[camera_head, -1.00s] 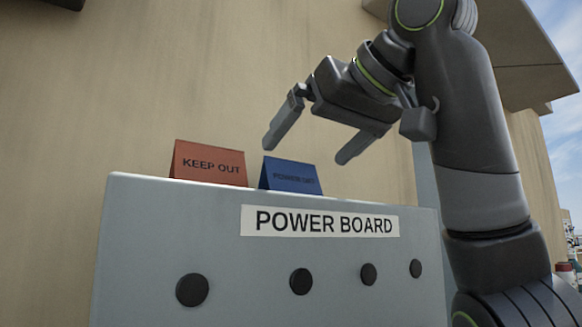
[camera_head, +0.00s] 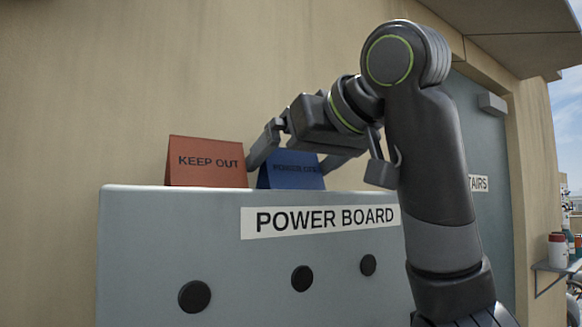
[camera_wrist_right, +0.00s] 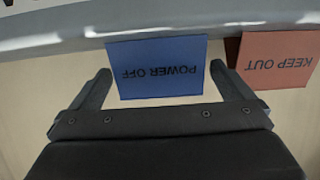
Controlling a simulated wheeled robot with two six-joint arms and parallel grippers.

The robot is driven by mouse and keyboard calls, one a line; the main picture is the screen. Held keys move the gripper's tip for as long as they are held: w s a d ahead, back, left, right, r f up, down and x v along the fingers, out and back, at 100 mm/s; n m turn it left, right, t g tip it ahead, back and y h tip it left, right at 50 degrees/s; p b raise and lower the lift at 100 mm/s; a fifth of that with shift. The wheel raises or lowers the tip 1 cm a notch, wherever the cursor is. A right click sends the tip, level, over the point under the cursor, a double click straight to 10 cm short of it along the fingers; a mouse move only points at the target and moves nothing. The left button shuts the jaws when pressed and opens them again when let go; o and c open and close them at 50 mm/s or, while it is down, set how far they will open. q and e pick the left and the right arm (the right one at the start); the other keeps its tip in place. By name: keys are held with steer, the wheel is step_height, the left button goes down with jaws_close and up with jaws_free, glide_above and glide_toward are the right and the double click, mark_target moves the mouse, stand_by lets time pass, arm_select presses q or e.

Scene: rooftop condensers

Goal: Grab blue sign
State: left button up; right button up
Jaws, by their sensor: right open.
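The blue sign (camera_head: 291,171) stands on top of the grey power board cabinet (camera_head: 150,240), just right of the red sign. In the right wrist view it reads "POWER OFF" upside down (camera_wrist_right: 157,67). My right gripper (camera_head: 292,163) is open, with one finger on each side of the blue sign. In the right wrist view the open fingers (camera_wrist_right: 160,75) flank the sign, with a small gap visible at each side. Part of the sign is hidden behind the gripper in the head view. My left gripper is not in view.
A red "KEEP OUT" sign (camera_head: 206,162) stands close beside the blue sign; one finger is near its edge. A beige wall (camera_head: 90,90) rises behind the cabinet. A grey door (camera_head: 485,140) is at the right, with a shelf (camera_head: 555,266) holding containers beyond it.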

mark_target(299, 175)
steer(key=c, duration=0.9)
steer(key=shift+r, duration=0.15)
step_height(299, 175, up, 10)
steer(key=shift+d, duration=0.15)
